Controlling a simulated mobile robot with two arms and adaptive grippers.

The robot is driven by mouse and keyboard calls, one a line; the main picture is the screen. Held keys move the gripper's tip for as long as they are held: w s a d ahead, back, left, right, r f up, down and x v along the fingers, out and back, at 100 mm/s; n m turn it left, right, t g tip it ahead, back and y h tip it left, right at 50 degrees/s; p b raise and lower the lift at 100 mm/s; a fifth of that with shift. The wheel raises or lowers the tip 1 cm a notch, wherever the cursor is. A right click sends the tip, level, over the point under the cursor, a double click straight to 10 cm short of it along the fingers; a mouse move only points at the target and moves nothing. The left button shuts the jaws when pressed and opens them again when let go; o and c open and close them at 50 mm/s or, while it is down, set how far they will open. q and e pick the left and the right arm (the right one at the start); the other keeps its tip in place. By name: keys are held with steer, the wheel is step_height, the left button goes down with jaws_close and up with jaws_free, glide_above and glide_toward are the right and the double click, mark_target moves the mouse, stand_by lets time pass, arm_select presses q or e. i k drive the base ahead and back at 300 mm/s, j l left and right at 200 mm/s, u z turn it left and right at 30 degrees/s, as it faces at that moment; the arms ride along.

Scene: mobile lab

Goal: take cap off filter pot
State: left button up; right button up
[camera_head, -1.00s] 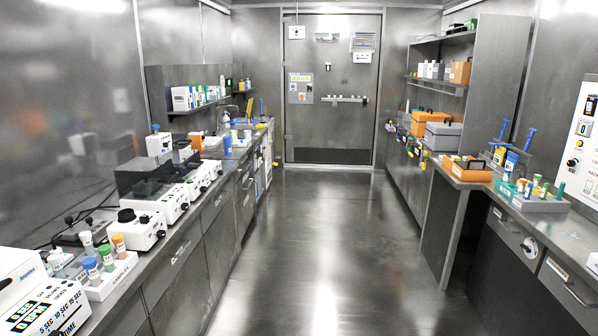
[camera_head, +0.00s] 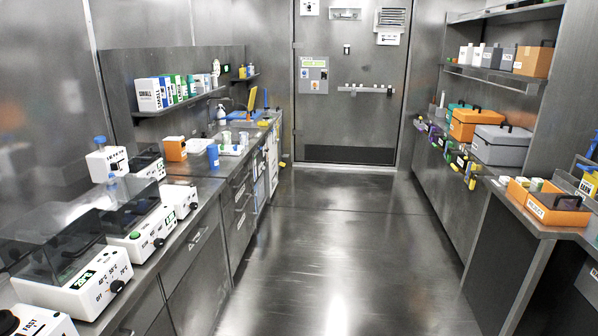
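I cannot pick out a filter pot for certain. A blue cylinder (camera_head: 213,157) stands farther along the same bench. These are too small to tell whether any is the pot. Neither of my grippers is in view.
White machines with dark lids (camera_head: 75,275) line the left bench (camera_head: 190,240). An orange box (camera_head: 176,149) stands behind them. On the right are an orange tray (camera_head: 545,212) and grey box (camera_head: 500,146). The aisle floor (camera_head: 335,250) is clear up to the door (camera_head: 347,100).

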mark_target(214, 161)
steer(key=i+u, duration=0.1)
steer(key=i, duration=0.45)
steer(key=i+l, duration=0.1)
steer(key=i, duration=0.45)
steer(key=i+l+u, duration=0.15)
steer(key=i, duration=0.4)
steer(key=i+u, duration=0.1)
steer(key=i, duration=0.45)
